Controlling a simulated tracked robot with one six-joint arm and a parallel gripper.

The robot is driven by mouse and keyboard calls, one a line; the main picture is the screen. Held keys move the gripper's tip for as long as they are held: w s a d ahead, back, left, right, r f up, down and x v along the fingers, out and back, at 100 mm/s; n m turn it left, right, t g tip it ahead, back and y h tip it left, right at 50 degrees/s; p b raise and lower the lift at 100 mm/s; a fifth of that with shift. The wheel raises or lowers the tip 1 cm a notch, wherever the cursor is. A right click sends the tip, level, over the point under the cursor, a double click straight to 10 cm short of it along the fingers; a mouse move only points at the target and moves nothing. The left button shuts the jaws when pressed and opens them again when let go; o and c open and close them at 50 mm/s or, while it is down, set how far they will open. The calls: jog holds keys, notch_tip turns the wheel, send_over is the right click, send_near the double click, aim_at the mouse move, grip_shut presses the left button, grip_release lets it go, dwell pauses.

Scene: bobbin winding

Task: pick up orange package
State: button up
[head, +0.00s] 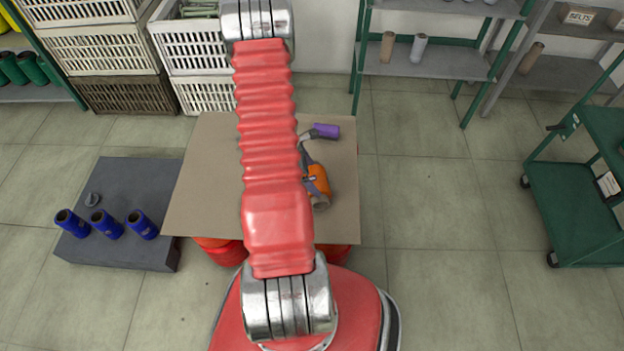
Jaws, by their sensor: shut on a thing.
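The orange package (319,174) is a spool of orange thread with a brown core end, lying over the tan board in the head view. My gripper (313,187) is at it, just right of my red arm, with its grey jaws closed across the spool. My arm hides part of the gripper and the spool's left side. I cannot tell whether the spool touches the board or is slightly above it.
A purple spool (327,131) lies on the tan board (205,185), behind the orange one. Several blue spools (107,224) stand on a dark grey block (135,177) at left. Crates (110,50), green-framed shelves (440,60) and a green cart (570,200) stand around.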

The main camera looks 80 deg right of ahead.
notch_tip(320, 180, up, 10)
dwell(0.6)
jog(key=shift+w, duration=0.1)
dwell(0.4)
jog(key=w+a+r+m, duration=0.1)
jog(key=w+r, duration=0.1)
jog(key=w, duration=0.6)
jog(key=w+a+r+m, duration=0.1)
jog(key=w+a+r, duration=0.1)
jog(key=w, duration=0.6)
jog(key=w+a+r+m+y, duration=0.1)
jog(key=w+a+r, duration=0.1)
jog(key=w+a, duration=0.5)
jog(key=w+a+r+m, duration=0.1)
jog(key=w+a+r, duration=0.25)
jog(key=w, duration=0.55)
jog(key=w+a+r, duration=0.3)
jog(key=w+a, duration=0.1)
jog(key=a, duration=0.7)
jog(key=w+a+r, duration=0.3)
jog(key=w+a, duration=0.1)
jog(key=a, duration=0.7)
jog(key=w+a+r+m+y, duration=0.1)
jog(key=w+a+r, duration=0.2)
jog(key=a, duration=0.8)
jog(key=shift+w+a, duration=0.3)
jog(key=shift+w, duration=0.8)
